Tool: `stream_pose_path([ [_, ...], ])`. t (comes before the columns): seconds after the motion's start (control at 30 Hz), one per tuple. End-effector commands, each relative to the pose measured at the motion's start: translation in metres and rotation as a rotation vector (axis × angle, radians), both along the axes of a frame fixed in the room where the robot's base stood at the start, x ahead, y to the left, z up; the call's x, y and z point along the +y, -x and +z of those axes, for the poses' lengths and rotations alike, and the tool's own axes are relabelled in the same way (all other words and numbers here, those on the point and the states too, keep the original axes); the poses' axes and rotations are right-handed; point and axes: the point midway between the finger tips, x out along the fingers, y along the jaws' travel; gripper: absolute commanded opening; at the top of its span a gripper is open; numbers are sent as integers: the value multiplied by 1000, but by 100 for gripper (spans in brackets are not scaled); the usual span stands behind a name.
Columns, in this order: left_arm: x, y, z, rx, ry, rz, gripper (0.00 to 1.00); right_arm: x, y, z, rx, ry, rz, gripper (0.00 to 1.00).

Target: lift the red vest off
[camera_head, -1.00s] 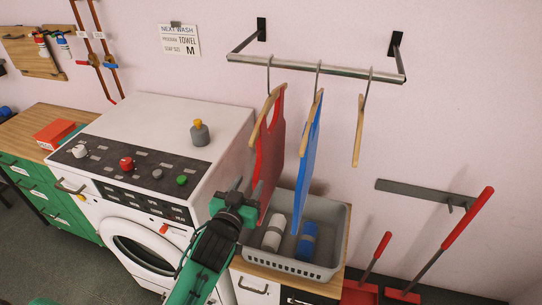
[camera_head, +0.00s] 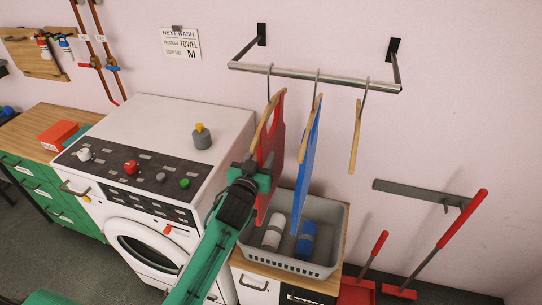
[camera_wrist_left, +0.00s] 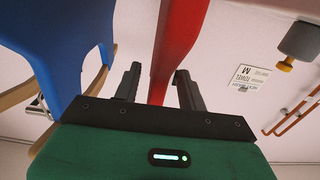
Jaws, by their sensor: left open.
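The red vest (camera_head: 268,175) hangs from a wooden hanger on the wall rail, left of the blue vest (camera_head: 309,150). My left gripper (camera_head: 252,167) is at the vest's left edge in the head view, and its fingertips are hard to make out there. In the left wrist view, the red vest (camera_wrist_left: 181,35) shows as a narrow red strip rising between the two spread fingers of my left gripper (camera_wrist_left: 157,82). The jaws are open, and I cannot tell whether a finger touches the cloth. My right gripper is not in view.
The rail (camera_head: 310,77) also holds an empty wooden hanger (camera_head: 355,138). A grey basket (camera_head: 325,235) with a white and a blue roll stands below. The washing machine (camera_head: 190,115) is on the left. Red-handled tools (camera_head: 450,230) lean at the right.

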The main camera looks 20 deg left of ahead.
Motion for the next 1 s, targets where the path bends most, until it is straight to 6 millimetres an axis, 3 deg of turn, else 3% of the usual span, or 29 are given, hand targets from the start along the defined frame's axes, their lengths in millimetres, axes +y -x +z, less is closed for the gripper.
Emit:
stream_pose_path([
  [0.03,-1,-7,6,2,-1,1,42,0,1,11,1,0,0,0],
  [0.23,-2,-29,3,0,0,1,42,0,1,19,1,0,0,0],
  [0.57,-2,-33,1,0,0,1,42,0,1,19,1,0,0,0],
  [0.77,-2,-33,1,0,0,1,3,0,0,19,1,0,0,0],
  [1.0,-2,-33,2,-2,0,1,0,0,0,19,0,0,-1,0],
])
